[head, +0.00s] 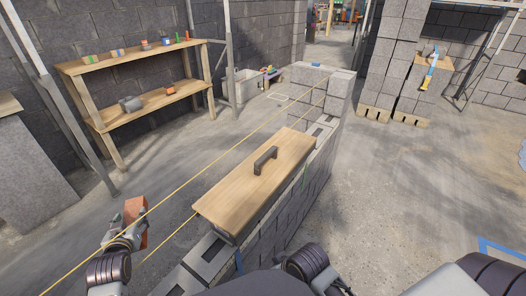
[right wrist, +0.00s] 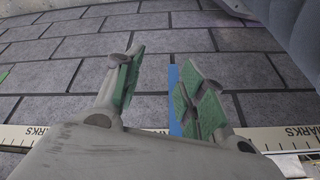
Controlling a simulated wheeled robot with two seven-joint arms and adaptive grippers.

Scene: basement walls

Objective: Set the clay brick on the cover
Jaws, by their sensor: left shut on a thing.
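The clay brick (head: 136,211) is reddish-orange and stands upright in my left gripper (head: 131,232) at the lower left of the head view. The gripper is shut on it, left of the wall and apart from the cover. The cover (head: 235,192) is a flat wooden board lying along the top of the low block wall. A dark handle (head: 265,160) stands up from its middle. In the right wrist view my right gripper (right wrist: 160,85) is open and empty, its green-padded fingers apart in front of grey blockwork.
The low wall (head: 288,217) of grey blocks runs beneath the cover. A yellow string (head: 178,193) stretches along its left side, between the brick and the cover. A wooden shelf (head: 165,97) with cans stands at the back left. Floor at right is largely clear.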

